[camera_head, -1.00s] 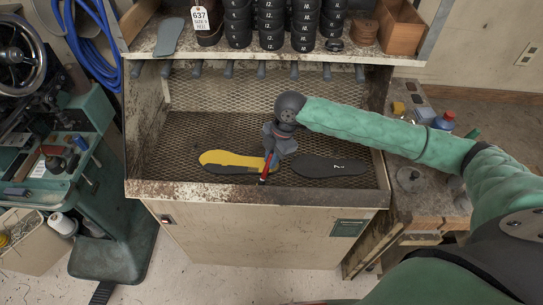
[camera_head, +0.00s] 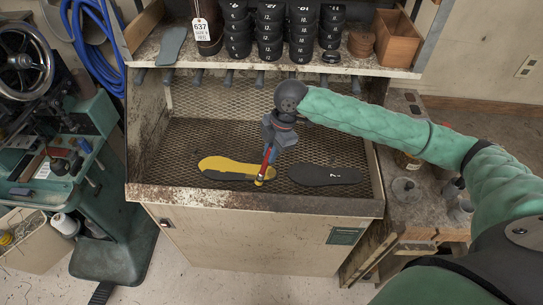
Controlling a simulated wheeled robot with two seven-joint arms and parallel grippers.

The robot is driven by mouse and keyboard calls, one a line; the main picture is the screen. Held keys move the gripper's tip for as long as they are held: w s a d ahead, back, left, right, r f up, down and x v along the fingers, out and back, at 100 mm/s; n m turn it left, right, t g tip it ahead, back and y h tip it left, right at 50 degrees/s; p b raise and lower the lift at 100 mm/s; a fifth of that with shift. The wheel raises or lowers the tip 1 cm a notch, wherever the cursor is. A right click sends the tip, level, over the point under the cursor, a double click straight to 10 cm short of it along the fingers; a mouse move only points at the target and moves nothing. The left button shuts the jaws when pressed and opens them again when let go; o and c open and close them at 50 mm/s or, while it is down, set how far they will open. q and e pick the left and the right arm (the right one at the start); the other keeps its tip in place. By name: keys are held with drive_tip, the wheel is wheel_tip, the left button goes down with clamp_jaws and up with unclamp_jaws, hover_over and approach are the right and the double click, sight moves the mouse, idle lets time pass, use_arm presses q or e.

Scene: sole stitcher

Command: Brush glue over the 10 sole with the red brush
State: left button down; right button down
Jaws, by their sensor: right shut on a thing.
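My right gripper (camera_head: 270,151) is shut on the red brush (camera_head: 266,163) and holds it steeply over the mesh tray of the bench. The brush's lower end is at the right end of a sole (camera_head: 232,163) that is mostly coated yellow. A dark uncoated strip (camera_head: 228,176) runs along its near edge. Whether the bristles touch it I cannot tell. A second, black sole (camera_head: 324,175) lies to the right with a small pale mark too small to read. No number shows on the yellow sole. My left gripper is out of view.
The metal tray rim (camera_head: 290,206) stands in front of the soles. A shelf above holds stacked black moulds (camera_head: 270,32), a wooden box (camera_head: 397,38) and a grey sole (camera_head: 172,46). A green machine (camera_head: 100,225) stands left; a cluttered side bench is at right.

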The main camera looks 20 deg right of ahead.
drive_tip(key=shift+r, duration=1.2)
drive_tip(key=shift+r, duration=2.9)
